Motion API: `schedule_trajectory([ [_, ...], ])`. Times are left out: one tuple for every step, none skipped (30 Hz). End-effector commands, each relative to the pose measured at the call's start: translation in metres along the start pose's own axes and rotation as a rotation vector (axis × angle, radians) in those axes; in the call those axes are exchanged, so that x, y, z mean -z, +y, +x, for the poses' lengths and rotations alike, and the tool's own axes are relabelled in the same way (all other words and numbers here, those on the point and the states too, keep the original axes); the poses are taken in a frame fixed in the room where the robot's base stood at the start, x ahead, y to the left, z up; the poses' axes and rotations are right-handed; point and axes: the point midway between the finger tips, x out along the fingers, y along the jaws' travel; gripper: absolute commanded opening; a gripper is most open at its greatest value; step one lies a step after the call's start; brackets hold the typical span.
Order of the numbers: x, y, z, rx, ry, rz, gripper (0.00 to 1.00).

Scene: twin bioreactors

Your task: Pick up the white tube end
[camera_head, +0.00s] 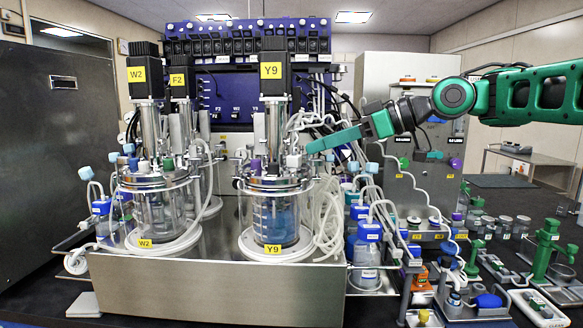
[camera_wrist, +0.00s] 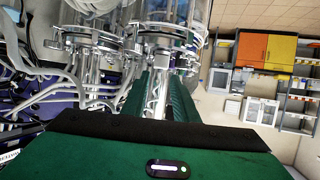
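Several white tubes (camera_head: 330,215) hang in loops beside the right side of the Y9 glass vessel (camera_head: 275,215). I cannot tell which loose end is the white tube end. A small white fitting (camera_head: 293,160) stands on the Y9 vessel's lid, close to my gripper. My gripper (camera_head: 312,146) reaches in from the right, just above and right of that lid. In the wrist view, its green body fills the bottom and a green finger (camera_wrist: 178,100) points toward metal vessel fittings. Its fingertips are partly hidden, so I cannot tell whether it is open or shut. I see nothing held.
The W2 vessel (camera_head: 150,215) stands left of Y9 in a metal tray (camera_head: 215,295). The Y9 motor column (camera_head: 274,100) rises beside my gripper. Blue-capped bottles (camera_head: 369,245) and green clamps (camera_head: 545,250) crowd the lower right. White tubes (camera_wrist: 60,85) crowd the wrist view's left.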

Motion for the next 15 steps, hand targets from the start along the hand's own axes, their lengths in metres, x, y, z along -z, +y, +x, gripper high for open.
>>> schedule_trajectory([
  [0.0, -0.002, 0.007, 0.004, 0.0, 0.0, 0.27],
  [0.0, -0.002, 0.011, 0.003, 0.0, 0.0, 0.27],
  [0.0, -0.002, 0.015, 0.004, -0.001, -0.001, 0.27],
  [0.001, -0.003, 0.017, 0.005, -0.001, -0.001, 0.27],
  [0.001, -0.003, 0.018, 0.005, -0.001, -0.001, 0.27],
  [0.0, -0.003, 0.02, 0.004, -0.001, -0.001, 0.27],
  [0.0, -0.002, 0.022, 0.004, -0.002, -0.001, 0.27],
  [-0.001, -0.002, 0.024, 0.004, -0.002, 0.0, 0.27],
  [-0.001, -0.002, 0.027, 0.005, -0.002, 0.0, 0.27],
  [-0.002, -0.003, 0.031, 0.006, -0.002, 0.0, 0.27],
  [-0.003, -0.002, 0.035, 0.006, -0.003, -0.001, 0.27],
  [-0.005, -0.002, 0.041, 0.006, -0.003, -0.001, 0.27],
  [-0.006, -0.002, 0.046, 0.007, -0.002, 0.0, 0.27],
  [-0.007, -0.001, 0.05, 0.006, -0.002, 0.001, 0.27],
  [-0.008, -0.001, 0.055, 0.006, -0.002, 0.0, 0.27],
])
